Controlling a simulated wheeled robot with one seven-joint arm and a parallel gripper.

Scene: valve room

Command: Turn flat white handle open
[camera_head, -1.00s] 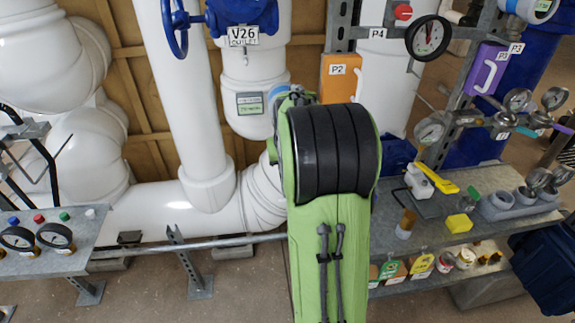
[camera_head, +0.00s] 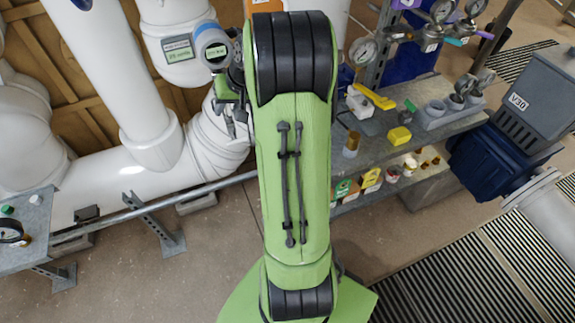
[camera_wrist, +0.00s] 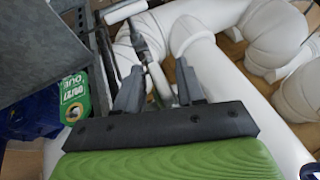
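My gripper (camera_wrist: 160,68) is open in the wrist view, with its two grey fingers apart. A thin grey rod (camera_wrist: 153,62) shows between and beyond the fingers; I cannot tell if they touch it. A short white bar (camera_wrist: 125,11) lies beyond the left finger, near the rod's far end. It may be the flat white handle, but I cannot tell for sure. In the head view my gripper (camera_head: 232,125) points down at the left of my green arm, in front of the white pipes. No flat white handle shows clearly there; my arm hides part of the scene.
Large white pipes (camera_head: 150,140) fill the left. A green box (camera_wrist: 74,100) is left of my gripper in the wrist view. The blue V30 unit (camera_head: 487,160) stands right.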

